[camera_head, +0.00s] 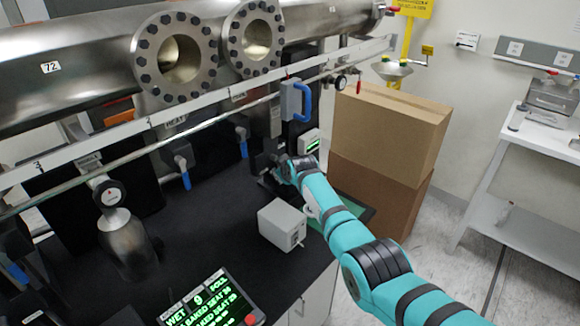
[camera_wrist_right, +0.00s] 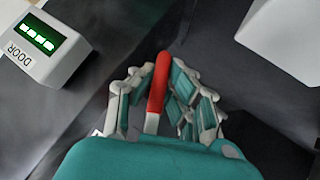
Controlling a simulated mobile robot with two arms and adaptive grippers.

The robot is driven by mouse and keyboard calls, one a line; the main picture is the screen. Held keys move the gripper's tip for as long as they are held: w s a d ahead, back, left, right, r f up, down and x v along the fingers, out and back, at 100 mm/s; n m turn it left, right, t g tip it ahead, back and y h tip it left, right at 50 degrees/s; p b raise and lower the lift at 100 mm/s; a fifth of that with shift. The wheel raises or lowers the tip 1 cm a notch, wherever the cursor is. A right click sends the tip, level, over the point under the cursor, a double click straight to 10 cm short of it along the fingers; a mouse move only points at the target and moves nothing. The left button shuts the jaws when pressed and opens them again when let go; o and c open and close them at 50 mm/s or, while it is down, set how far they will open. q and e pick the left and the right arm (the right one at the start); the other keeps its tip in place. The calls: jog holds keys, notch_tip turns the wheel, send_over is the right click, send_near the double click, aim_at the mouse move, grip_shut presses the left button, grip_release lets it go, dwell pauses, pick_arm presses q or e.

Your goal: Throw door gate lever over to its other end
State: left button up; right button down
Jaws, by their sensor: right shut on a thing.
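The door gate lever (camera_wrist_right: 157,85) has a red grip and a paler lower part. In the right wrist view it stands between the fingers of my right gripper (camera_wrist_right: 157,95), which is shut on it. In the head view my right gripper (camera_head: 280,168) is at the back of the black bench, and the lever is hidden there by the hand. A pale box labelled DOOR (camera_wrist_right: 20,55), with a lit green display, is at the upper left of the wrist view. It also shows just behind the hand in the head view (camera_head: 309,141). My left gripper is not in view.
A grey box (camera_head: 282,222) stands on the black bench (camera_head: 215,225) beside my right forearm. A blue-handled part (camera_head: 300,102) hangs above the hand. A steel chamber (camera_head: 80,60) and rails run overhead. Stacked cardboard boxes (camera_head: 390,130) stand to the right.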

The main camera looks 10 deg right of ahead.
pick_arm(q)
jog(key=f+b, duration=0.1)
jog(key=b, duration=0.1)
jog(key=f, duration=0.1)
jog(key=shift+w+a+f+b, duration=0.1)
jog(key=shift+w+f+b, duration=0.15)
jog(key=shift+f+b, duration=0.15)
pick_arm(e)
jog(key=s+a+m+g+y, duration=0.1)
jog(key=s+a+f+m+g+y, duration=0.1)
jog(key=g+y, duration=0.1)
jog(key=shift+a+f, duration=0.2)
jog(key=shift+a, duration=0.05)
jog(key=shift+s, duration=0.1)
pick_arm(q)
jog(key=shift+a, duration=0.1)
pick_arm(e)
jog(key=shift+a, duration=0.1)
jog(key=c, duration=1.3)
grip_release()
jog(key=shift+s+a+r, duration=0.1)
jog(key=shift+r, duration=0.05)
jog(key=shift+c, duration=0.2)
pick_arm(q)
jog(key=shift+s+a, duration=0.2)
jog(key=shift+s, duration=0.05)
pick_arm(e)
jog(key=shift+r, duration=0.15)
